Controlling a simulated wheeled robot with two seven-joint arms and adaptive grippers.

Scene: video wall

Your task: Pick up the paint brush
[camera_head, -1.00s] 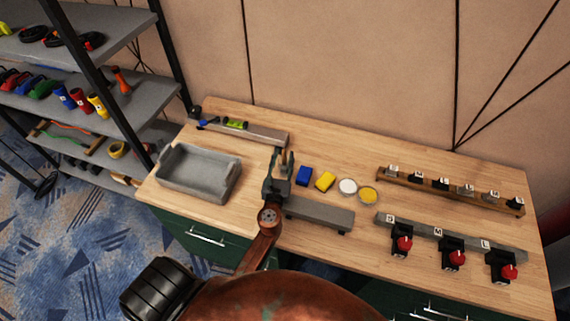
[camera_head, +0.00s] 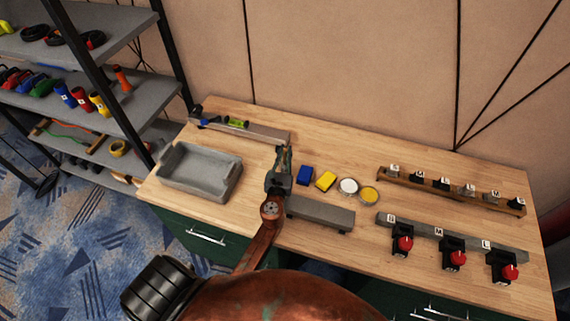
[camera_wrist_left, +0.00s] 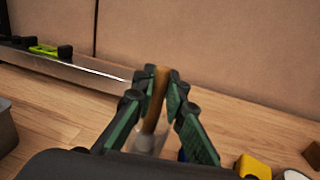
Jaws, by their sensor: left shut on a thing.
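The paint brush (camera_wrist_left: 157,92) shows in the left wrist view as an upright wooden handle with a pale lower part. My left gripper (camera_wrist_left: 160,100) is shut on it, with the green-lined fingers on either side of the handle. In the head view my left gripper (camera_head: 281,163) is over the middle of the wooden table, behind a grey raised bar. There the brush is mostly hidden by the fingers. Its lower end is hard to make out, so I cannot tell whether it touches the table. My right gripper is not in view.
A grey tray (camera_head: 201,174) is left of the gripper. A rail holding a green level (camera_head: 237,123) lies behind.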

